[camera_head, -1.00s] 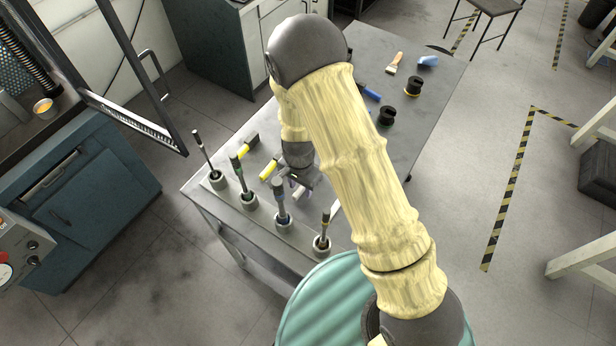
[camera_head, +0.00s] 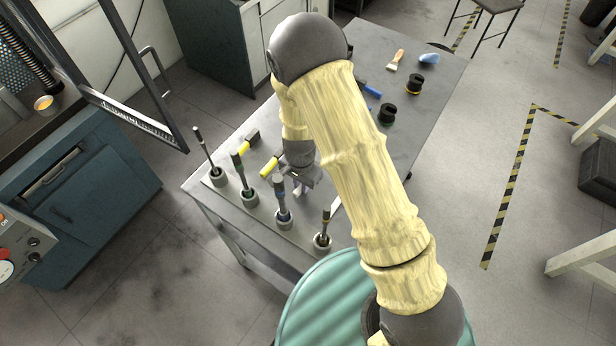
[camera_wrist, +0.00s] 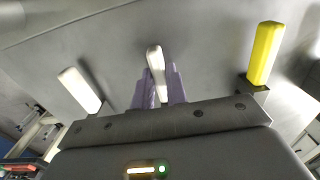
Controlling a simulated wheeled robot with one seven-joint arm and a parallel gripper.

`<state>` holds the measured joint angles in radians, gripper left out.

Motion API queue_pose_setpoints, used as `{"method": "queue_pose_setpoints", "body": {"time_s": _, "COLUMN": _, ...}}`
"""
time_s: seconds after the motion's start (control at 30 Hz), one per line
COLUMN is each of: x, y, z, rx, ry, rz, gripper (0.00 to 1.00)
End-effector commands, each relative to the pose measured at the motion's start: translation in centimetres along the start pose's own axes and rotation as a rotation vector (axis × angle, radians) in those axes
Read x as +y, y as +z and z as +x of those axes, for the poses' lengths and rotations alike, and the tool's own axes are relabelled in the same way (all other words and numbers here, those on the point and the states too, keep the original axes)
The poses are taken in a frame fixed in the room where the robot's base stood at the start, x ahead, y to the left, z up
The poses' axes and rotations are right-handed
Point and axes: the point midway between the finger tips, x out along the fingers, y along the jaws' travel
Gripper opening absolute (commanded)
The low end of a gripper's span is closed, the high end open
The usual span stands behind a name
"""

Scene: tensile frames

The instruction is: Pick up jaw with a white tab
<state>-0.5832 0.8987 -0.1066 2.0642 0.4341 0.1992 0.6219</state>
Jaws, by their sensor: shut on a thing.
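My gripper (camera_wrist: 159,78) is shut on a jaw with a white tab (camera_wrist: 155,62). The tab stands up between the two purple fingers in the wrist view. In the head view my gripper (camera_head: 301,182) is low over the grey table, partly hidden by my arm. I cannot tell whether the held jaw is clear of the table. A second white tab (camera_wrist: 80,90) is left of my gripper in the wrist view, and a jaw with a yellow tab (camera_wrist: 263,54) is to the right.
Several upright tools, such as a blue-banded one (camera_head: 281,198), stand in round holders along the near edge of the table (camera_head: 440,75). Two dark spools (camera_head: 414,86), a brush (camera_head: 396,60) and a blue item (camera_head: 429,59) lie farther back. A teal drum (camera_head: 322,305) stands in front.

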Motion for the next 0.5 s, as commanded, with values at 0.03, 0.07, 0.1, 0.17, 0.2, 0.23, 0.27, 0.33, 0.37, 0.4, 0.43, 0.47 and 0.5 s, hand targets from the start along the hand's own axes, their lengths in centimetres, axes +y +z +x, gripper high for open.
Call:
{"method": "queue_pose_setpoints", "body": {"time_s": 0.03, "x": 0.0, "y": 0.0, "z": 0.0, "rx": 0.001, "ry": 0.000, "rz": 0.000, "gripper": 0.00}}
{"method": "queue_pose_setpoints", "body": {"time_s": 0.07, "x": 0.0, "y": 0.0, "z": 0.0, "rx": 0.001, "ry": 0.000, "rz": 0.000, "gripper": 0.00}}
{"method": "queue_pose_setpoints", "body": {"time_s": 0.1, "x": 0.0, "y": 0.0, "z": 0.0, "rx": 0.001, "ry": 0.000, "rz": 0.000, "gripper": 0.00}}
{"method": "queue_pose_setpoints", "body": {"time_s": 0.17, "x": 0.0, "y": 0.0, "z": -0.1, "rx": 0.001, "ry": -0.001, "rz": 0.000, "gripper": 0.00}}
{"method": "queue_pose_setpoints", "body": {"time_s": 0.2, "x": 0.0, "y": -0.1, "z": -0.2, "rx": 0.001, "ry": -0.001, "rz": 0.000, "gripper": 0.00}}
{"method": "queue_pose_setpoints", "body": {"time_s": 0.23, "x": -0.1, "y": -0.1, "z": -0.3, "rx": 0.002, "ry": -0.002, "rz": 0.000, "gripper": 0.00}}
{"method": "queue_pose_setpoints", "body": {"time_s": 0.27, "x": -0.1, "y": -0.1, "z": -0.5, "rx": 0.002, "ry": -0.002, "rz": 0.000, "gripper": 0.00}}
{"method": "queue_pose_setpoints", "body": {"time_s": 0.33, "x": -0.1, "y": -0.1, "z": -1.0, "rx": 0.003, "ry": -0.003, "rz": 0.000, "gripper": 0.00}}
{"method": "queue_pose_setpoints", "body": {"time_s": 0.37, "x": -0.1, "y": -0.1, "z": -1.3, "rx": 0.003, "ry": -0.003, "rz": 0.000, "gripper": 0.00}}
{"method": "queue_pose_setpoints", "body": {"time_s": 0.4, "x": -0.1, "y": 0.0, "z": -1.7, "rx": 0.003, "ry": -0.004, "rz": -0.001, "gripper": 0.00}}
{"method": "queue_pose_setpoints", "body": {"time_s": 0.43, "x": -0.2, "y": 0.0, "z": -2.1, "rx": 0.003, "ry": -0.004, "rz": -0.001, "gripper": 0.00}}
{"method": "queue_pose_setpoints", "body": {"time_s": 0.47, "x": -0.1, "y": 0.0, "z": -2.5, "rx": 0.003, "ry": -0.004, "rz": 0.000, "gripper": 0.00}}
{"method": "queue_pose_setpoints", "body": {"time_s": 0.5, "x": -0.2, "y": 0.0, "z": -3.2, "rx": 0.004, "ry": -0.005, "rz": -0.002, "gripper": 0.00}}
